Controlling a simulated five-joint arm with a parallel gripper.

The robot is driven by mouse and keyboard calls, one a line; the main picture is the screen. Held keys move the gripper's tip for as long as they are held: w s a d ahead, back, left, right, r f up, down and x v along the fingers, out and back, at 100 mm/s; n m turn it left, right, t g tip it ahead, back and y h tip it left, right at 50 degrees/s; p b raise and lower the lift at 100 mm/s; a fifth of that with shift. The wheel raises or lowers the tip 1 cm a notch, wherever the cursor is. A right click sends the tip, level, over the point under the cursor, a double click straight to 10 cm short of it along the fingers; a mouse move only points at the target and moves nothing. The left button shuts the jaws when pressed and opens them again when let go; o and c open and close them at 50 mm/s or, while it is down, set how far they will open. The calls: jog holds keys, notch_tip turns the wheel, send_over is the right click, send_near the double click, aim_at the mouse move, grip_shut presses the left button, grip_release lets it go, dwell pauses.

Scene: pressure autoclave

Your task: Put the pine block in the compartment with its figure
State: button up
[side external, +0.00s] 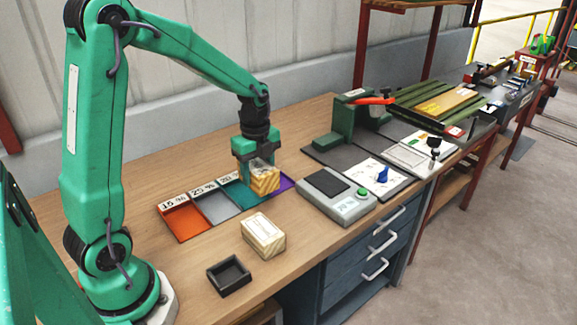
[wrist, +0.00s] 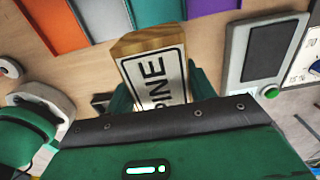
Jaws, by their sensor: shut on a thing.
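My gripper (side external: 257,158) is shut on the pine block (side external: 264,180), a wooden block with striped grain. In the wrist view the pine block (wrist: 155,72) shows a white label reading "PINE", partly cut off by the gripper body. A row of shallow compartments lies behind it: orange (side external: 186,222), grey (side external: 217,207), teal (side external: 236,191) and purple (side external: 285,184). In the side view the block overlaps the teal and purple end; its height above them is hard to tell. Figures seem to read 15 %, 25 % and 20 % from the left; the purple one's is hidden.
A second pale block (side external: 263,236) with a printed label sits on the bench in front. A small black tray (side external: 229,276) lies near the front edge. A grey device (side external: 337,196) with a green button stands to the right. Bare wood lies between.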

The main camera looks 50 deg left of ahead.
jog(key=a+f, duration=0.1)
jog(key=a, duration=0.2)
jog(key=a+f, duration=0.2)
jog(key=a, duration=0.1)
jog(key=w+a+f, duration=0.1)
jog(key=a+f, duration=0.1)
jog(key=a, duration=0.1)
jog(key=shift+f, duration=0.25)
jog(key=shift+f, duration=0.1)
jog(key=shift+f, duration=1.9)
jog(key=shift+f, duration=0.15)
jog(key=o, duration=1.2)
